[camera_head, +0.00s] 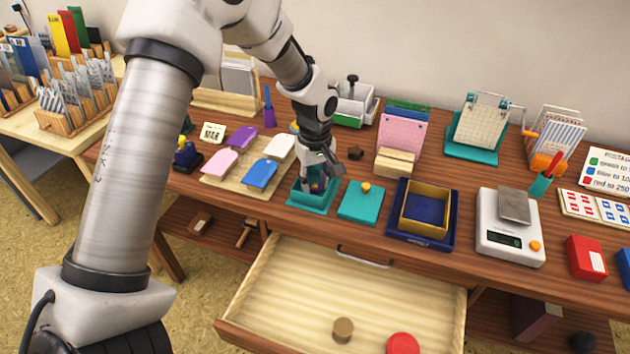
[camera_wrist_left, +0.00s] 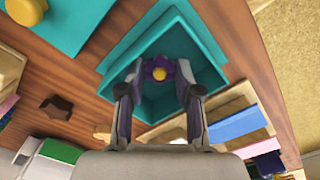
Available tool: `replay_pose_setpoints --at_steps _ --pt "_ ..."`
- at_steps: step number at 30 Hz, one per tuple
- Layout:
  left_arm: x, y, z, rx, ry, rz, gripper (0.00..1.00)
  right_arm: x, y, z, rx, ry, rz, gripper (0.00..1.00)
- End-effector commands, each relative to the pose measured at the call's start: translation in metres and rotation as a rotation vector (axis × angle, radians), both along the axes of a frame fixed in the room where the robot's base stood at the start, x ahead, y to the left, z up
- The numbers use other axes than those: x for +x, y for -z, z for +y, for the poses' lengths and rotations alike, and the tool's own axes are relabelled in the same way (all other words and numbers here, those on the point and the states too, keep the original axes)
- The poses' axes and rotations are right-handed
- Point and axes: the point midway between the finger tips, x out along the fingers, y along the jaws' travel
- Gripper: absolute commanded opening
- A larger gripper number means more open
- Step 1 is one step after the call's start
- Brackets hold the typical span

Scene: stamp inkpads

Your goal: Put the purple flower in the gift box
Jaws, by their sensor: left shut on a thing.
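The purple flower (camera_wrist_left: 158,72) with a yellow centre sits between the fingers of my left gripper (camera_wrist_left: 160,78) in the left wrist view. In the head view my left gripper (camera_head: 318,178) points down over the open teal gift box (camera_head: 312,206), with the flower (camera_head: 316,187) at its tips. The box (camera_wrist_left: 205,42) lies behind the flower in the wrist view. I cannot tell whether the flower touches the box floor. A teal lid (camera_head: 361,203) with a yellow knob lies just right of the box. My right gripper is not in view.
Right of the lid are a navy tray with a yellow-edged box (camera_head: 426,208) and a white scale (camera_head: 505,240). An open drawer (camera_head: 330,295) juts out below the table's front edge.

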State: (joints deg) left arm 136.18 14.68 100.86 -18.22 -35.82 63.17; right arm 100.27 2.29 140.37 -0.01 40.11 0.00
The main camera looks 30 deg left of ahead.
Motion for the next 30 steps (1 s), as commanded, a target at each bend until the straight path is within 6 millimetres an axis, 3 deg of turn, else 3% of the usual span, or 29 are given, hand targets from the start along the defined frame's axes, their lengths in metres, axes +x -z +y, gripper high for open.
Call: replay_pose_setpoints --at_steps 7,8,9,20,23,30 --pt "0.000 0.003 0.000 -0.001 0.000 -0.001 0.23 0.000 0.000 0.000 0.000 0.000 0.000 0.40" --pt "0.000 0.003 0.000 0.000 0.000 -0.001 0.37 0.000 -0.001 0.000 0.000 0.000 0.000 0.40" --pt "0.000 0.003 0.000 0.000 0.000 -0.001 0.44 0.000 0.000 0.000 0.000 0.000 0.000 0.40" --pt "0.000 -0.003 0.000 0.000 0.000 -0.001 0.44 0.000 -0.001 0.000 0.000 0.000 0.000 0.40" --pt "0.001 -0.020 0.000 0.000 0.001 -0.005 0.44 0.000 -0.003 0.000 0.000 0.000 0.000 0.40" --pt "0.002 -0.083 0.000 0.001 0.000 -0.006 0.44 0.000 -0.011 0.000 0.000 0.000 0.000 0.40"
